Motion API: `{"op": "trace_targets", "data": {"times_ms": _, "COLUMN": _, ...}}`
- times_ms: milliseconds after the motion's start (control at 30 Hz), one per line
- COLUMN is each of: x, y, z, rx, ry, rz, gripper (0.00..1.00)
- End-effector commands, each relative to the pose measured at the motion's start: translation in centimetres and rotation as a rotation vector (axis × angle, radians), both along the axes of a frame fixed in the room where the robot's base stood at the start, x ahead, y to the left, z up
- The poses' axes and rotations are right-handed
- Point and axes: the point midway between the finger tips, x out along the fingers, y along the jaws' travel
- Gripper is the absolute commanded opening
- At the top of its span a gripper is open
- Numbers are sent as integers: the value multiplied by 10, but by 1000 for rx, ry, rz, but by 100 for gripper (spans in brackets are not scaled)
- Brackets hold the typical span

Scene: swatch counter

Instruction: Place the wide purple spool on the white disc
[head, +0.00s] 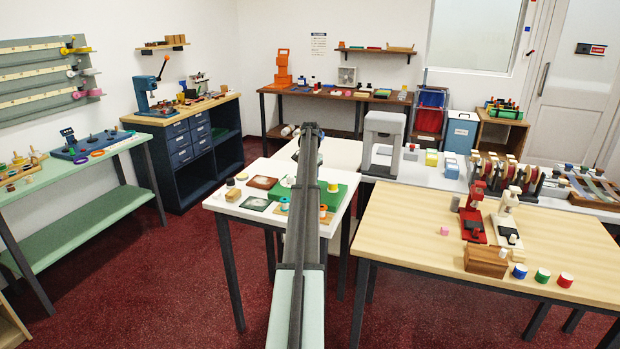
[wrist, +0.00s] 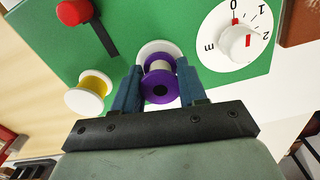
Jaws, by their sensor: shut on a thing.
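The purple spool (wrist: 160,88) has purple flanges and a pale middle. It is between the two blue fingers of my gripper (wrist: 160,72) in the wrist view, and the gripper is shut on it. A white disc (wrist: 154,47) on the green surface shows just beyond the spool, partly covered by it. I cannot tell whether the spool touches the disc or is held above it. In the head view my arm hides the gripper, and I cannot make out the purple spool or the disc there.
On the green board (wrist: 200,14) are a white dial (wrist: 236,45) with a red pointer and a red knob (wrist: 74,12) on a black bar. A white-flanged yellow spool (wrist: 88,90) stands left of my gripper. Swatches and spools lie around the green box (head: 338,194).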

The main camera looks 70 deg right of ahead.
Motion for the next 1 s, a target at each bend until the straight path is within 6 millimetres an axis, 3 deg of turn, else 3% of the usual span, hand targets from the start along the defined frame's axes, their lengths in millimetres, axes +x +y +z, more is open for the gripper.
{"op": "trace_targets", "data": {"times_ms": 233, "x": 0, "y": 0, "z": -3, "rx": 1, "ry": 0, "rz": 0, "gripper": 13}}
{"op": "trace_targets", "data": {"times_ms": 267, "x": 0, "y": 0, "z": -3, "rx": 0, "ry": 0, "rz": 0, "gripper": 43}}
{"op": "trace_targets", "data": {"times_ms": 500, "x": 0, "y": 0, "z": -3, "rx": 0, "ry": 0, "rz": 0, "gripper": 66}}
{"op": "trace_targets", "data": {"times_ms": 800, "x": 0, "y": 0, "z": 0, "rx": 0, "ry": 0, "rz": 0, "gripper": 67}}
{"op": "trace_targets", "data": {"times_ms": 1000, "x": 0, "y": -1, "z": 20, "rx": 0, "ry": 0, "rz": 0, "gripper": 67}}
